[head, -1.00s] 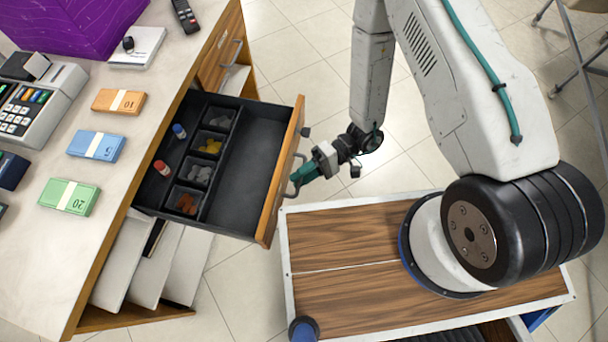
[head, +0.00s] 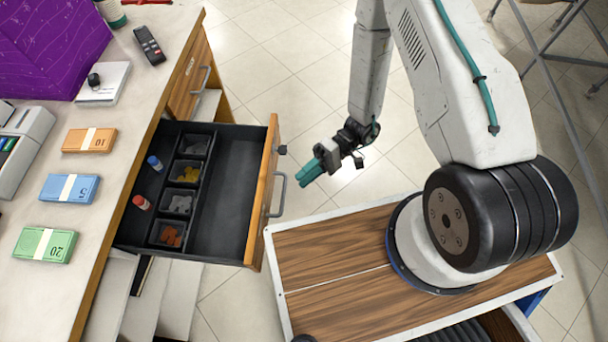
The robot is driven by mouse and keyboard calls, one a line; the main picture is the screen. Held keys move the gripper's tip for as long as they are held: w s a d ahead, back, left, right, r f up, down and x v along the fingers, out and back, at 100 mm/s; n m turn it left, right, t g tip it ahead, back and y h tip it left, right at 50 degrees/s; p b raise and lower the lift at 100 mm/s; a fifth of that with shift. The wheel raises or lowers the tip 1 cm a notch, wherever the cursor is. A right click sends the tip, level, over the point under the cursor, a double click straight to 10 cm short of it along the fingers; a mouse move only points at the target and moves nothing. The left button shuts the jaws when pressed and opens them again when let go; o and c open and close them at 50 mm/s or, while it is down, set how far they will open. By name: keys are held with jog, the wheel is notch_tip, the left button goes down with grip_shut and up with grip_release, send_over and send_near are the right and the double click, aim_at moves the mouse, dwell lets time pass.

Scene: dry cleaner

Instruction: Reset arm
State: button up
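My gripper (head: 312,172) is at the end of my bent arm, in the head view just right of the open drawer. Its teal fingers point down and left. It is clear of the drawer handle (head: 277,194) and seems to hold nothing. The fingers look close together, but the angle hides whether there is a gap. The drawer (head: 228,190) is pulled out of the counter (head: 125,150), with a wooden front and a black inside.
In the drawer are a coin tray (head: 181,175), a blue-capped bottle (head: 155,163) and a red-capped bottle (head: 141,202). Banknote bundles (head: 69,188), a cash register (head: 22,145) and a remote (head: 149,45) are on the counter. A metal rack (head: 560,55) stands at upper right. Open tiled floor lies behind my gripper.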

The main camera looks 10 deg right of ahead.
dwell(0.3)
jog(key=s+d+r+m+t+h, duration=0.1)
jog(key=d+r+h, duration=0.4)
jog(key=r, duration=0.9)
jog(key=s+d+r+m+t+h, duration=0.1)
jog(key=s+d+r+t+h, duration=0.3)
jog(key=r, duration=1.1)
jog(key=s+d+r+m+t+h, duration=0.1)
jog(key=s+d+r+t+h, duration=0.2)
jog(key=r, duration=1.1)
jog(key=d+h, duration=0.2)
jog(key=d, duration=0.2)
jog(key=shift+s+r+t+h, duration=0.2)
jog(key=shift+t+h, duration=0.1)
jog(key=shift+h, duration=0.1)
